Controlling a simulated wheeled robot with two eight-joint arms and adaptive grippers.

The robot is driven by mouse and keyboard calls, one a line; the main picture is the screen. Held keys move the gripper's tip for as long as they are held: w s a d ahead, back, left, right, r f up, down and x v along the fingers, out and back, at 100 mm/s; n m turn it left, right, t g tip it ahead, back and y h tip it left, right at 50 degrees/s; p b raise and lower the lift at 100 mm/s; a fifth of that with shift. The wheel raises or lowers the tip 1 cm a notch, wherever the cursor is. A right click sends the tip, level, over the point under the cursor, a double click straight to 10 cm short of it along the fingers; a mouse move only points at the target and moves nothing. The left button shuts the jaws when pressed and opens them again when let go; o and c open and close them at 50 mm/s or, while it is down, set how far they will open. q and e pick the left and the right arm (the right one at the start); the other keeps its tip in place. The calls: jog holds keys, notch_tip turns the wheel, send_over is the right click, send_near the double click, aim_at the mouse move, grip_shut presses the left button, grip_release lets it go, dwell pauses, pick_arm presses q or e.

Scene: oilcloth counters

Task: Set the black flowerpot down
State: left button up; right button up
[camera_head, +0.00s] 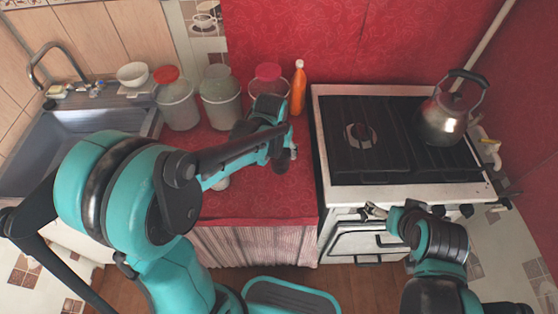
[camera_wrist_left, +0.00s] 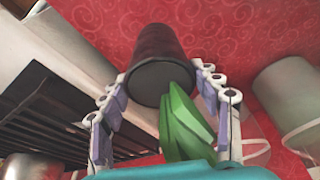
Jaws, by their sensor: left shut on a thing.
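The black flowerpot (camera_wrist_left: 155,45) is between the fingers of my left gripper (camera_wrist_left: 162,105) in the left wrist view, its round grey end facing the camera. A green leaf-like piece (camera_wrist_left: 188,122) shows in front of that end; I cannot tell whether it belongs to the pot. In the head view my left gripper (camera_head: 284,150) is over the red counter (camera_head: 250,200), and the pot is hard to make out against the dark arm parts. The gap between pot and counter is unclear. My right gripper (camera_head: 375,210) is by the oven front, its fingers too small to judge.
Several lidded jars (camera_head: 178,104) and an orange bottle (camera_head: 298,88) stand along the counter's back. The stove (camera_head: 400,130) with a kettle (camera_head: 442,118) is to the right, the sink (camera_head: 90,110) to the left. The counter's front right part looks clear.

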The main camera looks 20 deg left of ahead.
pick_arm(q)
jog(key=shift+w+a+f, duration=0.1)
jog(key=shift+a+f, duration=0.1)
jog(key=shift+f+b, duration=1)
jog(key=shift+f, duration=0.9)
jog(key=shift+f, duration=0.2)
jog(key=o, duration=1.3)
jog(key=shift+o, duration=0.2)
